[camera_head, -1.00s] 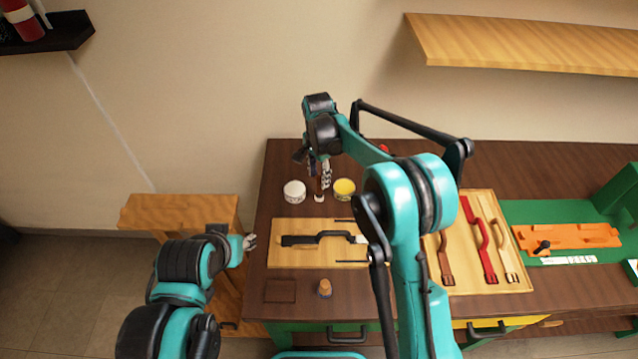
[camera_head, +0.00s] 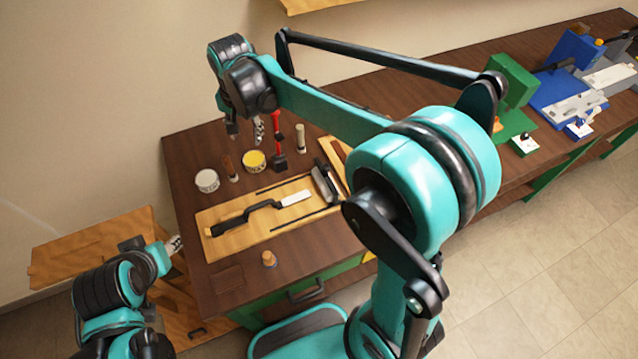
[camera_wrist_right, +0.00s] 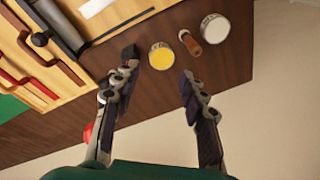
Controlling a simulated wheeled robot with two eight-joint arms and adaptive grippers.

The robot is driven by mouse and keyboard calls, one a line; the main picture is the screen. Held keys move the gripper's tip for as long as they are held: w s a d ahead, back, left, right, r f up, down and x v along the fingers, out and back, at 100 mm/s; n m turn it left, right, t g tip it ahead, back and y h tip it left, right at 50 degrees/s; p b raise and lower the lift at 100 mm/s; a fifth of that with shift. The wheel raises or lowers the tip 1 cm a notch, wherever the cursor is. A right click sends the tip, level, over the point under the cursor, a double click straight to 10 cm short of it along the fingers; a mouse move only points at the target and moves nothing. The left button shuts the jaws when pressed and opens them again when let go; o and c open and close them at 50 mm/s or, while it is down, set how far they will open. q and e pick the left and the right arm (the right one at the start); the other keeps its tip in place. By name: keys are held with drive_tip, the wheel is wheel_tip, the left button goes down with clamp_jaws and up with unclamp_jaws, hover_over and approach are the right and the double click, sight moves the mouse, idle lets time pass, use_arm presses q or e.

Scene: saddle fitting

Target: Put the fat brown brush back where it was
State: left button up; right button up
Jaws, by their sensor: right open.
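The fat brown brush (camera_head: 231,168) stands upright on the dark table, handle up, between a white jar (camera_head: 207,180) and a yellow jar (camera_head: 255,161). In the right wrist view the brush (camera_wrist_right: 191,45) lies beyond the fingertips, between the same two jars. My right gripper (camera_head: 246,132) is above and behind the jars; its fingers (camera_wrist_right: 157,75) are spread, with nothing between them, apart from the brush. My left gripper (camera_head: 174,244) is low at the left by the table's edge; its jaws are too small to judge.
A red-handled tool (camera_head: 277,140) with a dark head and a slim pale-handled tool (camera_head: 300,138) stand right of the yellow jar. A wooden board (camera_head: 215,244) with a black-handled tool lies in front.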

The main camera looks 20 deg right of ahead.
drive_tip(key=s+d+n+t, duration=0.2)
drive_tip(key=s+d, duration=0.3)
drive_tip(key=s, duration=0.5)
drive_tip(key=s+d+f+n+t, duration=0.1)
drive_tip(key=s+d+n+t, duration=0.2)
drive_tip(key=s, duration=0.8)
drive_tip(key=d+n, duration=0.2)
drive_tip(key=shift+d+f, duration=0.2)
drive_tip(key=shift+d, duration=0.1)
drive_tip(key=shift+s, duration=0.1)
